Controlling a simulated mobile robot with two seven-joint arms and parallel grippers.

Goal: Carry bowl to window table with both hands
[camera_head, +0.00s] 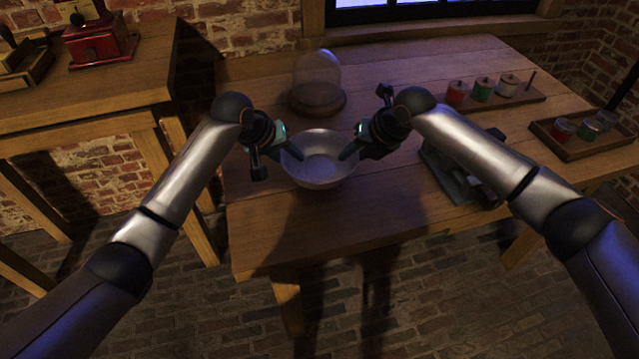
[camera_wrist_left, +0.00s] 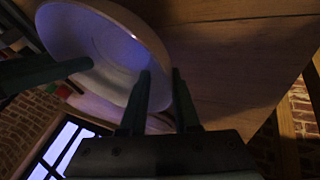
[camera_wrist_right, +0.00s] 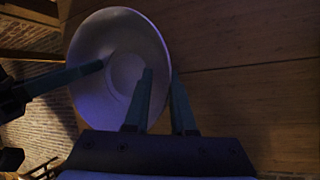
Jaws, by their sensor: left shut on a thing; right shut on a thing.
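A pale round bowl (camera_head: 319,171) is upright between my two grippers, at or just above the near part of the wooden table under the window (camera_head: 290,225). I cannot tell whether its base touches the top. My left gripper (camera_head: 291,153) is shut on the bowl's left rim. My right gripper (camera_head: 349,152) is shut on its right rim. In the left wrist view the bowl (camera_wrist_left: 95,45) has its rim between the fingers (camera_wrist_left: 158,100). In the right wrist view the bowl (camera_wrist_right: 122,62) also has its rim between the fingers (camera_wrist_right: 160,100). The bowl looks empty.
A glass dome on a wooden base (camera_head: 317,85) stands just behind the bowl. Trays with small lidded jars (camera_head: 482,90) (camera_head: 590,128) are on the right. A dark device (camera_head: 452,175) lies right of the bowl. A side table with a red grinder (camera_head: 98,42) is at left.

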